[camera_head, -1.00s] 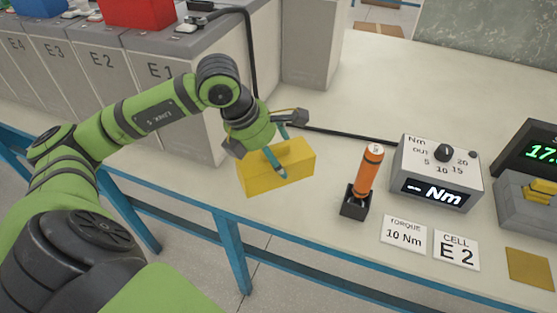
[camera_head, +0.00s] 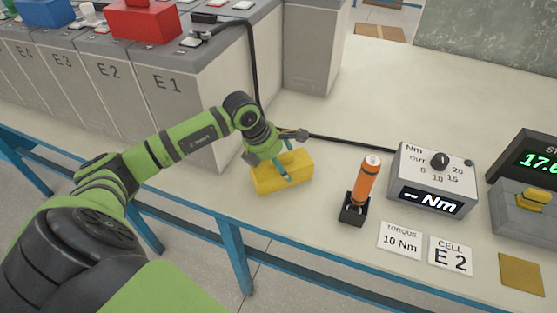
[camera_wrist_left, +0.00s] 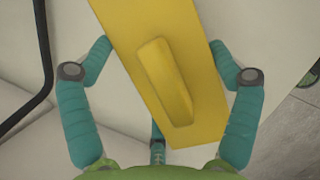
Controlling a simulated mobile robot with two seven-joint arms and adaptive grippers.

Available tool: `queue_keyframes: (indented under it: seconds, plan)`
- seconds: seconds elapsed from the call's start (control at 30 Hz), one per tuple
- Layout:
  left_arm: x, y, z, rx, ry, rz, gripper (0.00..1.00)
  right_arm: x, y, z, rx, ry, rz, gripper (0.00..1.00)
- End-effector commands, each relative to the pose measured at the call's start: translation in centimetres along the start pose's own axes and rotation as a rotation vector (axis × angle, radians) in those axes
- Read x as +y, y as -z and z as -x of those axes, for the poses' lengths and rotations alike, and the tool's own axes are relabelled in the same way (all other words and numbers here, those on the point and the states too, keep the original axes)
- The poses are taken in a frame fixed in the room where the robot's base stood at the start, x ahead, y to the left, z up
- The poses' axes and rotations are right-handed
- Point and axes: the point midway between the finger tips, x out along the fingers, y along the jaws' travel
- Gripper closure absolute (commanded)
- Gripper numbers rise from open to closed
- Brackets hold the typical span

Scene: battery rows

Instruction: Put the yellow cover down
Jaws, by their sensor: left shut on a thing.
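The yellow cover (camera_head: 283,176) is a box-like block on or just above the pale bench top, in front of the cell marked E 1. I cannot tell whether its underside touches the bench. My left gripper (camera_head: 288,168) is above it, fingers pointing down, shut on it. In the left wrist view the yellow cover (camera_wrist_left: 170,70) lies between the teal fingers, with a raised ridge along its top. The ridge's lower end points towards the palm. My right gripper is not in view.
The grey cells, such as E 1 (camera_head: 185,105), stand behind and left. A black cable (camera_head: 345,139) runs along the bench behind the cover. An orange tool (camera_head: 366,180) stands in a black holder (camera_head: 353,210) to the right, beside a torque box (camera_head: 433,180). Bare bench (camera_head: 330,165) lies between.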

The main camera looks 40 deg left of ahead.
Motion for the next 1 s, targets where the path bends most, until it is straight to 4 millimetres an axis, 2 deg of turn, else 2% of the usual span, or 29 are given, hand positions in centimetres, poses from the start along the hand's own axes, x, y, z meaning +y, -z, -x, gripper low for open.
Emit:
queue_keyframes:
  seconds: [0.2,0.23,0.27,0.73,0.87,1.0]
  plan:
    - [0.0,0.1,-0.4,0.000,0.000,0.000,0.44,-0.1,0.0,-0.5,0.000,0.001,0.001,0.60]
    - [0.0,0.1,-0.3,0.000,0.000,0.000,0.07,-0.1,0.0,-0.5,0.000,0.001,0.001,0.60]
    - [0.0,0.1,-0.2,0.000,0.001,0.000,0.00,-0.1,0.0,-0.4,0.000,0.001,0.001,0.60]
    - [0.0,-0.1,0.4,0.000,-0.001,0.001,0.00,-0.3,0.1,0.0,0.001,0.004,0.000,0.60]
    - [0.1,0.0,2.2,-0.001,-0.003,0.000,0.00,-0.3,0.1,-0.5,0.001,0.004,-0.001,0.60]
    - [0.1,0.1,5.3,0.000,-0.004,-0.001,0.00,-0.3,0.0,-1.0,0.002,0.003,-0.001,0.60]
